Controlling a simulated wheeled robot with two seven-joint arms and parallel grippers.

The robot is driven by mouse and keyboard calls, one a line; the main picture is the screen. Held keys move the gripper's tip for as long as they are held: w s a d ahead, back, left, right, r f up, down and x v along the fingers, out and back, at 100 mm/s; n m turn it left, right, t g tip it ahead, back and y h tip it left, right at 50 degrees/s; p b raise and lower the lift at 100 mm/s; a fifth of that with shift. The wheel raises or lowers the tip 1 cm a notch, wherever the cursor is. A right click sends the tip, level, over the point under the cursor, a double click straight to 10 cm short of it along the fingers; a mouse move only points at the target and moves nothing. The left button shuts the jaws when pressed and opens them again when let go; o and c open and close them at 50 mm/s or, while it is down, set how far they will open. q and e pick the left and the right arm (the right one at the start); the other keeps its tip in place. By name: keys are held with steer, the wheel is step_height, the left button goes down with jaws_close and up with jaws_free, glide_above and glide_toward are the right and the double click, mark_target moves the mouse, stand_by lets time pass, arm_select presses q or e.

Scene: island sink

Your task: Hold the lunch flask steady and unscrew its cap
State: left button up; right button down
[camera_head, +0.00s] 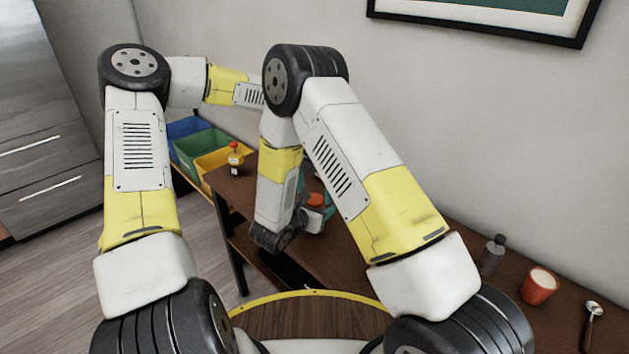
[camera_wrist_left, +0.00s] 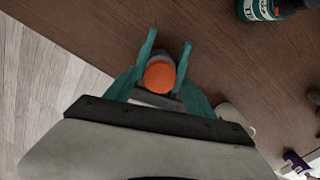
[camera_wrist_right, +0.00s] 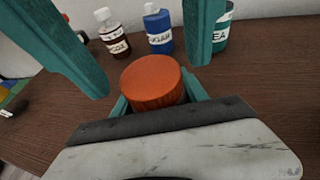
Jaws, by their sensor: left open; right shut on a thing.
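The flask's round orange cap (camera_wrist_right: 154,82) fills the middle of the right wrist view. It also shows in the left wrist view (camera_wrist_left: 159,77) from above, and small in the head view (camera_head: 315,200). My left gripper (camera_wrist_left: 168,44) is open above, one teal finger on each side of the cap with gaps between. In the head view my right arm hides most of both hands.
A brown bottle (camera_wrist_right: 115,38), blue bottle (camera_wrist_right: 158,32) and teal can (camera_wrist_right: 221,32) stand behind the cap. A red-topped item (camera_head: 236,160) stands near coloured bins (camera_head: 205,145).

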arm_select(q)
steer(key=shift+f, duration=0.6)
jaws_close()
steer(key=n, duration=0.3)
steer(key=shift+n, duration=0.3)
